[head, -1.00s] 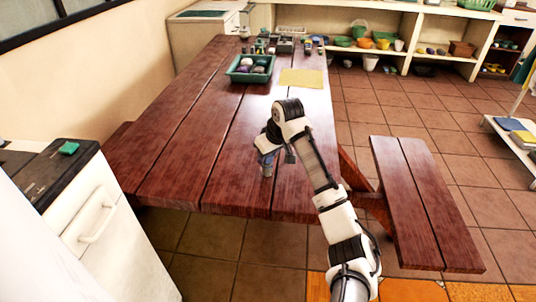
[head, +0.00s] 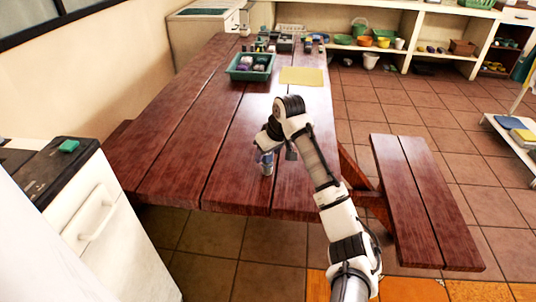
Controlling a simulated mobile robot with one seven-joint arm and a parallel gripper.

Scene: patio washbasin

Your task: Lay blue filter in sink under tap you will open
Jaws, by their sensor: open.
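My gripper (head: 266,168) points down over the near part of the red-brown wooden table. Its jaws are open, and a small grey-blue form shows at its tip. I cannot tell whether that form is part of the fingers or a separate thing on the table. I cannot make out a blue filter for certain. No tap can be made out, and I cannot tell whether the white unit (head: 203,13) at the back left holds a sink.
The table (head: 175,150) bears a green tray (head: 235,75) of small items, a yellow cloth (head: 301,76) and several small items at its far end. A bench (head: 425,200) stands right. A dark-topped white cabinet (head: 95,225) with a green block (head: 68,146) stands left. Shelves (head: 440,35) line the back.

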